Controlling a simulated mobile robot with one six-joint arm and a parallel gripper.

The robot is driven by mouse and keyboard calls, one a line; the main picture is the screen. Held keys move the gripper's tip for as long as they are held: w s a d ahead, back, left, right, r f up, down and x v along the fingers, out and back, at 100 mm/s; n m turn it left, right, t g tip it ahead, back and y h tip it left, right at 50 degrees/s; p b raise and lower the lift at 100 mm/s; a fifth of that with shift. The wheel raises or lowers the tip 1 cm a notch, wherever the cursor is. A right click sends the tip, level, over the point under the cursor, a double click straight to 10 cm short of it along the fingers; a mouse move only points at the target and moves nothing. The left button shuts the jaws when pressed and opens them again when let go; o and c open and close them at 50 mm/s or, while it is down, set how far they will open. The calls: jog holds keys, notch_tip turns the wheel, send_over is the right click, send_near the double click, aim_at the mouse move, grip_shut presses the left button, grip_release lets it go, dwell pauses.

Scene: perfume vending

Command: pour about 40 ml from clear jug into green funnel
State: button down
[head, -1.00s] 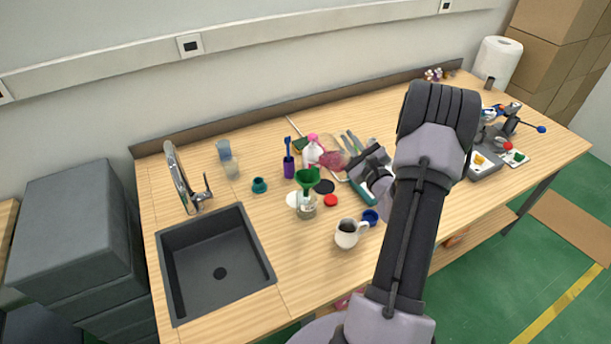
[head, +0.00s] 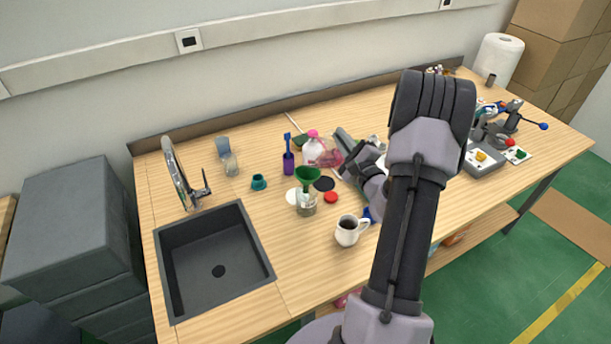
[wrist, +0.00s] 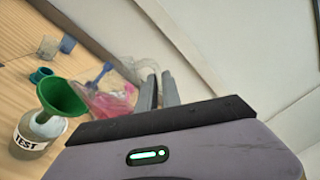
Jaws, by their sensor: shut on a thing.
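The green funnel (head: 307,175) sits upright in the mouth of a clear glass bottle (head: 306,206). In the wrist view the funnel (wrist: 62,97) is at left, and its bottle carries a TEST label (wrist: 28,142). My gripper (wrist: 160,92) is shut on the clear jug, whose see-through wall is hard to make out. Pink liquid in the jug (wrist: 112,102) shows left of my fingers. In the head view the pink part of the jug (head: 331,158) is right of and behind the funnel, apart from it. The jug's exact tilt is unclear, and my wrist partly hides it.
A white mug (head: 348,231) with dark contents stands in front of the funnel. A white bottle with a pink cap (head: 312,149) and a purple cup with a blue brush (head: 288,162) stand behind. A red lid (head: 331,197) and black disc (head: 324,183) lie close by. The sink (head: 215,262) is left.

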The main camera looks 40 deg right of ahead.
jog(key=shift+a, duration=0.1)
jog(key=shift+a+r+n, duration=0.25)
jog(key=shift+n, duration=0.25)
jog(key=shift+w, duration=0.1)
jog(key=shift+d+r, duration=0.1)
jog(key=shift+d, duration=0.05)
dwell(0.4)
jog(key=shift+a+r+n, duration=0.3)
jog(key=shift+n, duration=0.3)
dwell(2.0)
jog(key=shift+a, duration=0.1)
dwell(0.5)
jog(key=shift+s+d+f+m, duration=0.25)
jog(key=shift+d+f+m, duration=0.45)
jog(key=shift+f+m, duration=0.1)
jog(key=d+m, duration=0.1)
jog(key=m+p, duration=0.1)
jog(key=d+m, duration=0.1)
jog(key=m, duration=0.1)
jog(key=shift+s+d+r+h, duration=0.1)
jog(key=shift+s+d+h, duration=0.2)
jog(key=shift+s+d, duration=0.05)
jog(key=shift+s+d+f+m+p, duration=0.1)
jog(key=shift+d+f+m+p, duration=0.25)
jog(key=shift+m, duration=0.55)
